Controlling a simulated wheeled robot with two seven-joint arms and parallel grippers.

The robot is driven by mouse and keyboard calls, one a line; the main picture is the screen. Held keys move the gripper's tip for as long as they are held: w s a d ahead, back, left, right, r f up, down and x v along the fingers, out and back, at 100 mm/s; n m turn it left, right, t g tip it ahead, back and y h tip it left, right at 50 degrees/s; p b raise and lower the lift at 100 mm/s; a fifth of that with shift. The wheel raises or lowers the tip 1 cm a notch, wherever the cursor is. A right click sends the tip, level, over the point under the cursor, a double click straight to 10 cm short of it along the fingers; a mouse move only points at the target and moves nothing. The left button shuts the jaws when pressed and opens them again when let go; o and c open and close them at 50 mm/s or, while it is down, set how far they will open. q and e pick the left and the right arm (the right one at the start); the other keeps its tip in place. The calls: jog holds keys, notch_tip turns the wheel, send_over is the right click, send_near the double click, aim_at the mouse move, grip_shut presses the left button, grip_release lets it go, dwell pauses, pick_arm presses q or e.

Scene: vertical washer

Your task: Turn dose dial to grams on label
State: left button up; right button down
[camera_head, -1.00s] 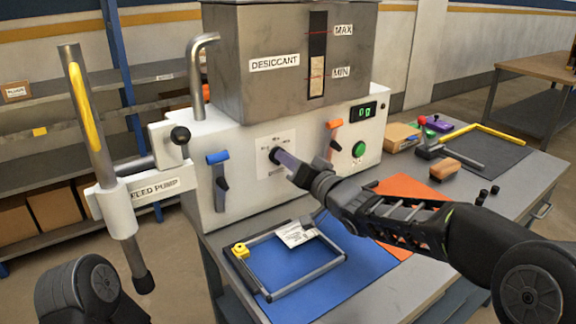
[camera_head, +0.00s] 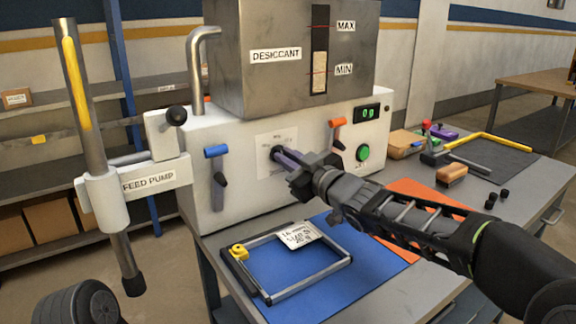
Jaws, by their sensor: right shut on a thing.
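The dose dial (camera_head: 276,153) is a dark knob on a pale square plate on the white front of the dispenser. My right gripper (camera_head: 290,160) is at the dial, shut on it, and its fingers and wrist hide part of the knob and plate. The marks on the plate are too small to read. A white label (camera_head: 297,236) lies on the far side of a metal frame on the blue mat; its print is too blurred to read surely. My left gripper is not in view; only part of my left arm shows at the lower left.
A blue-handled lever (camera_head: 217,168) and an orange-handled lever (camera_head: 338,135) flank the dial. A green button (camera_head: 363,153) sits below a lit display (camera_head: 367,113). The feed pump (camera_head: 130,183) stands at the left. The metal frame (camera_head: 317,282) lies on the blue mat (camera_head: 375,265).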

jog(key=shift+a+f+n+b, duration=0.15)
jog(key=shift+n+b, duration=1.2)
jog(key=shift+n, duration=1.65)
jog(key=c, duration=1.5)
grip_release()
jog(key=shift+s, duration=0.1)
jog(key=shift+v, duration=3.95)
